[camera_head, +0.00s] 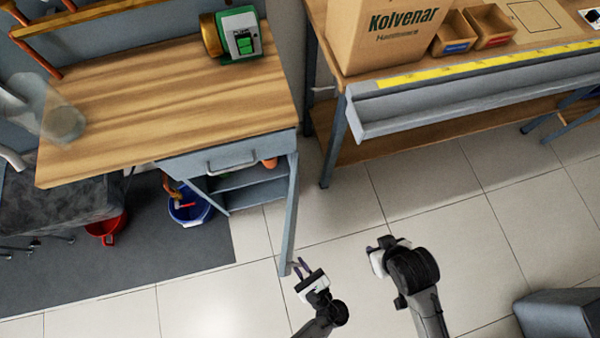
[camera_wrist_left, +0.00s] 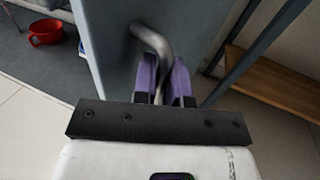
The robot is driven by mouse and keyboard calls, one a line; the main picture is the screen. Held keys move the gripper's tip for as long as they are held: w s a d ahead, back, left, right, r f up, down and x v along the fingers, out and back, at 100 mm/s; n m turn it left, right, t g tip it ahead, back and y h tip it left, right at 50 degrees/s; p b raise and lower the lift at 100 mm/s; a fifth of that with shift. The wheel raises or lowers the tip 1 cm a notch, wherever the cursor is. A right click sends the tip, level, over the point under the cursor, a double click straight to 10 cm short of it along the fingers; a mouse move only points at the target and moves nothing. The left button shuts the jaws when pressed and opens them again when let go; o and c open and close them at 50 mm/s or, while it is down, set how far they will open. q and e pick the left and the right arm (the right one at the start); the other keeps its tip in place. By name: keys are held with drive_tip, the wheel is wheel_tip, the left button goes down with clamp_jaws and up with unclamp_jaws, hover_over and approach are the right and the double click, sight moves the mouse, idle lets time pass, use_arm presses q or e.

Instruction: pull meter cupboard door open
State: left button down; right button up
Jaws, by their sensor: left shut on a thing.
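The grey-blue meter cupboard (camera_head: 250,180) sits under the wooden worktop, with its inner shelves showing. Its door (camera_head: 290,215) stands open towards me, seen nearly edge-on in the head view. In the left wrist view the door panel (camera_wrist_left: 108,50) fills the upper middle, with a bent metal bar handle (camera_wrist_left: 153,42) on it. My left gripper (camera_head: 301,268) is at the door's outer edge; its purple fingers (camera_wrist_left: 164,80) are shut on the handle. My right gripper (camera_head: 376,252) is apart, over the floor to the right; its fingers are not clear.
A drawer with a bar handle (camera_head: 231,162) is above the cupboard opening. A blue bucket (camera_head: 190,207) and a red bucket (camera_head: 106,230) stand left of it. A bench with a cardboard box (camera_head: 385,45) is at right. Tiled floor is clear around the grippers.

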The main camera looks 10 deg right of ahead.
use_arm(q)
drive_tip(key=c, duration=1.2)
unclamp_jaws()
drive_tip(key=shift+w+f, duration=0.1)
drive_tip(key=v, duration=0.7)
drive_tip(key=shift+s+b, duration=0.3)
drive_tip(key=shift+b, duration=0.15)
drive_tip(key=shift+d, duration=0.1)
drive_tip(key=shift+c, duration=0.2)
